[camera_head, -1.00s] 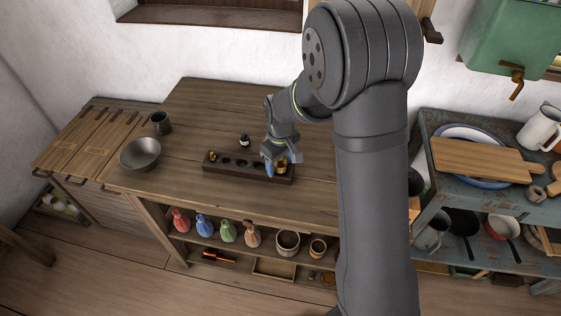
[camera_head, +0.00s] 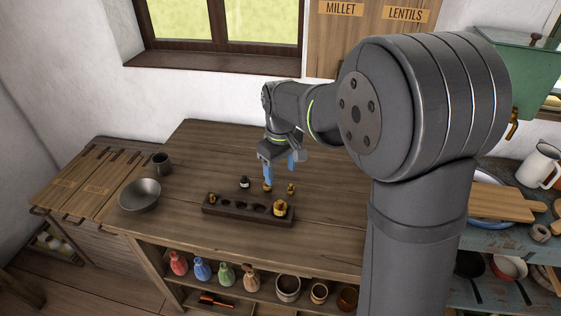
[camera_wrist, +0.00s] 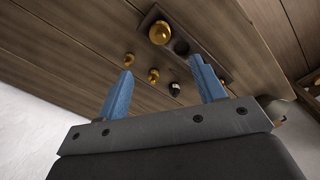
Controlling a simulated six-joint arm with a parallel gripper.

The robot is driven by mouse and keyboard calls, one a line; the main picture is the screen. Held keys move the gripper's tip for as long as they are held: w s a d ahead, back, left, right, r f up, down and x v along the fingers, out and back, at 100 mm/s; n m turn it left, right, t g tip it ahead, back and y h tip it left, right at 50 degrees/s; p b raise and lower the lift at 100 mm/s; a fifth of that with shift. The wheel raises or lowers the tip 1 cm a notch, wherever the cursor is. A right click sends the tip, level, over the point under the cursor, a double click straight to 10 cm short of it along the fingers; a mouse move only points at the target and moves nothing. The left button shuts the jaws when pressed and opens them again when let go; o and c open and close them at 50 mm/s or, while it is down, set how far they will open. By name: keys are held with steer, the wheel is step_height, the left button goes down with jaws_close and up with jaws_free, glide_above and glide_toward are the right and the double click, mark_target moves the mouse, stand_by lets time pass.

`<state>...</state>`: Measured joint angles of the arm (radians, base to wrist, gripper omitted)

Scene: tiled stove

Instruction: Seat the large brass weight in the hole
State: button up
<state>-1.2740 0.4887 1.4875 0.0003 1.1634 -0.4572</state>
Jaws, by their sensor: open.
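The large brass weight (camera_head: 280,208) stands in the right end of the dark wooden block (camera_head: 235,207). How deep it sits, I cannot tell. In the wrist view the large weight (camera_wrist: 160,33) is at the block's end, beside an empty hole (camera_wrist: 181,46). My gripper (camera_head: 279,171) is open and empty, above the table behind the block and apart from the large weight. Its blue fingers (camera_wrist: 161,72) are spread wide in the wrist view.
A small brass weight (camera_head: 212,198) is in the block's left end. Two small brass weights (camera_head: 267,187) (camera_head: 291,189) and a dark one (camera_head: 245,182) stand behind the block. A bowl (camera_head: 139,195) and mug (camera_head: 161,162) are at left. The back of the table is clear.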

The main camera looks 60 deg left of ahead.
mark_target(280, 201)
step_height(280, 201, up, 2)
steer(key=shift+r, duration=0.2)
stand_by(0.6)
step_height(280, 201, down, 18)
steer(key=shift+r, duration=0.45)
stand_by(0.4)
